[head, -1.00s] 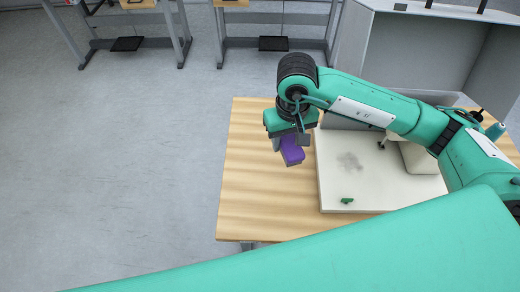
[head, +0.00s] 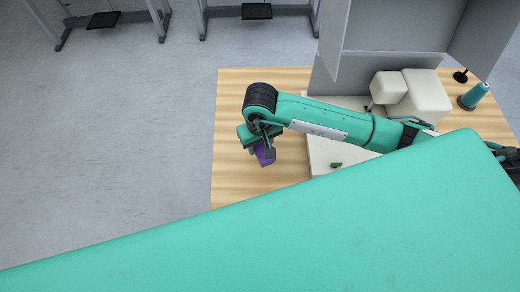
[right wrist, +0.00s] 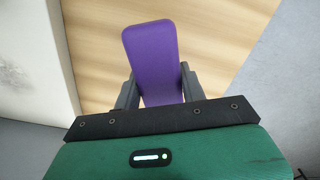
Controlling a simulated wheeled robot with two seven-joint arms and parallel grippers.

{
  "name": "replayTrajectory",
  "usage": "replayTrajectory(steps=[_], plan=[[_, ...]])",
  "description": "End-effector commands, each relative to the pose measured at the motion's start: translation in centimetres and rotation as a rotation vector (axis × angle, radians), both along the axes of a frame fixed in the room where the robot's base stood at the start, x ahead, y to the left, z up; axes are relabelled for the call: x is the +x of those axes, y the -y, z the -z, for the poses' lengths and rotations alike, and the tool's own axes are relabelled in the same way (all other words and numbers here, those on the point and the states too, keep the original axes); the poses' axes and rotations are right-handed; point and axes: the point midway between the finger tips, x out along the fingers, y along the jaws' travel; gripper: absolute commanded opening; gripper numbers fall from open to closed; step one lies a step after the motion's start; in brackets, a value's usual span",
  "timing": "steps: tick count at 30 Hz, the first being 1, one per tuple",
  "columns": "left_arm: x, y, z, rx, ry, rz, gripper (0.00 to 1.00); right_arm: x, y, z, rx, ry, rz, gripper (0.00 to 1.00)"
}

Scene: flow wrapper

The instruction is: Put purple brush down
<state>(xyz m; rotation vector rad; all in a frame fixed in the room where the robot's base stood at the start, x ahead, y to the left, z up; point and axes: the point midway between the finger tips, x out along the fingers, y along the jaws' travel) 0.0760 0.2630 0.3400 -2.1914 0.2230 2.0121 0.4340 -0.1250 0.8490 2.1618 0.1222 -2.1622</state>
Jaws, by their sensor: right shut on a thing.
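The purple brush (head: 264,155) is under my right gripper (head: 262,148) in the head view, over the left part of the wooden table (head: 231,185). In the right wrist view the purple brush (right wrist: 152,60) sits between the two dark fingers of my right gripper (right wrist: 160,92), which is shut on it. Bare wood shows behind and around the brush. I cannot tell whether the brush touches the table. My left gripper is not in view.
A white board (head: 325,150) lies right of the brush, with a small green piece (head: 336,165) on it. White blocks (head: 415,98), a grey panel (head: 335,75) and a teal bottle-like object (head: 473,96) stand farther right. Bare wood is free around the brush.

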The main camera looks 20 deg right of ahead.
Motion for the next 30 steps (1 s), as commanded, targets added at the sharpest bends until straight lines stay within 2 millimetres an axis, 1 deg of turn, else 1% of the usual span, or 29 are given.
replayTrajectory(steps=[2, 6, 8, 12, 15, 22, 26, 27, 30], plan=[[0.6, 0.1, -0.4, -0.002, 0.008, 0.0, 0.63, 0.0, 0.0, 1.0, 0.002, -0.002, 0.003, 0.18], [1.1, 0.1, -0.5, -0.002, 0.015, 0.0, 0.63, 0.0, 0.0, 1.8, 0.001, -0.001, 0.002, 0.18], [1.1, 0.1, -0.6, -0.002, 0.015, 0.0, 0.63, 0.0, 0.0, 2.3, 0.001, -0.002, 0.002, 0.18], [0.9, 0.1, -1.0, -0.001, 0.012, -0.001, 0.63, -0.1, -0.1, 4.3, 0.002, -0.003, 0.003, 0.18], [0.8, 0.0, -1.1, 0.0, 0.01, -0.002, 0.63, 0.0, 0.0, 5.3, 0.001, -0.002, 0.001, 0.18], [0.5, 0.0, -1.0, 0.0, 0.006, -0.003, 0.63, 0.1, 0.0, 5.4, 0.001, 0.001, 0.0, 0.18], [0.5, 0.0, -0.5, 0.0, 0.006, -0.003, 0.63, 0.1, 0.0, 5.9, 0.001, 0.001, 0.0, 0.18], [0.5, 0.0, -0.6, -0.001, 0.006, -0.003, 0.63, 0.1, 0.0, 5.8, 0.001, 0.001, 0.0, 0.45], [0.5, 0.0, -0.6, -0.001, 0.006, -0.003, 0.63, 0.0, 0.0, 5.7, 0.001, 0.001, 0.0, 0.63]])
